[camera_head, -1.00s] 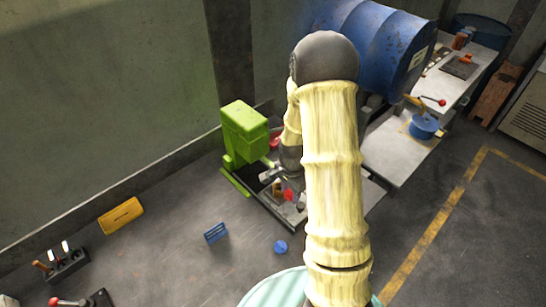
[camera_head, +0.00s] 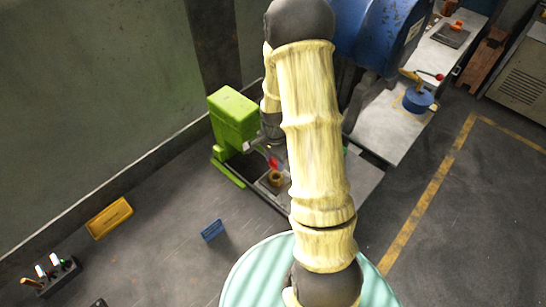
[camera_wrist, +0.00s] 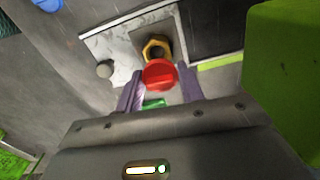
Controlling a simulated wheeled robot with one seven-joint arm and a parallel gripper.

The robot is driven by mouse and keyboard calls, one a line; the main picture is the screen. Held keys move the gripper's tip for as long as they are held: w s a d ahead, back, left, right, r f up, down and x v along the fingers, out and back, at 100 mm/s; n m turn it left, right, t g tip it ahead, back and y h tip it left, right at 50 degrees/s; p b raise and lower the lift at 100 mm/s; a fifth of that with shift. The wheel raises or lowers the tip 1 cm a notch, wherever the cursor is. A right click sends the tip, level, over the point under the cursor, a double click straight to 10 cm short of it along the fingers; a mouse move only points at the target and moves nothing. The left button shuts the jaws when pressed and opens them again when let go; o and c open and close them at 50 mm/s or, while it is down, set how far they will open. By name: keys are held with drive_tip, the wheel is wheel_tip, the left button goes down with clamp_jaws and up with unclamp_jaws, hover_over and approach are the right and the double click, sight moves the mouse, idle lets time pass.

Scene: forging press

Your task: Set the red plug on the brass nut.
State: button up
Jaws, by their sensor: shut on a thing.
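The red plug (camera_wrist: 159,75) is between the fingers of my gripper (camera_wrist: 160,92) in the wrist view, and the gripper is shut on it. The brass nut (camera_wrist: 157,47) sits on a dark square plate just beyond the plug in that view, and the plug's edge overlaps the nut's near side in the picture. In the head view the red plug (camera_head: 273,162) shows just above and left of the brass nut (camera_head: 276,179). The two look apart there. My arm hides part of my gripper in the head view.
A green machine (camera_head: 233,118) stands close to the left of the nut, and its green side (camera_wrist: 285,70) fills the right of the wrist view. A blue drum (camera_head: 375,35) stands behind my arm.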

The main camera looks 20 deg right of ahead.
sight(275, 171)
drive_tip(key=shift+s, duration=0.1)
drive_tip(key=shift+s, duration=0.15)
drive_tip(key=shift+d+f+b, duration=0.15)
drive_tip(key=shift+f+b, duration=1.45)
drive_tip(key=shift+f, duration=0.4)
drive_tip(key=shift+f+b, duration=0.45)
drive_tip(key=shift+f, duration=0.25)
idle(0.7)
drive_tip(key=o, duration=0.7)
drive_tip(key=shift+r+p, duration=2.75)
drive_tip(key=shift+r, duration=0.85)
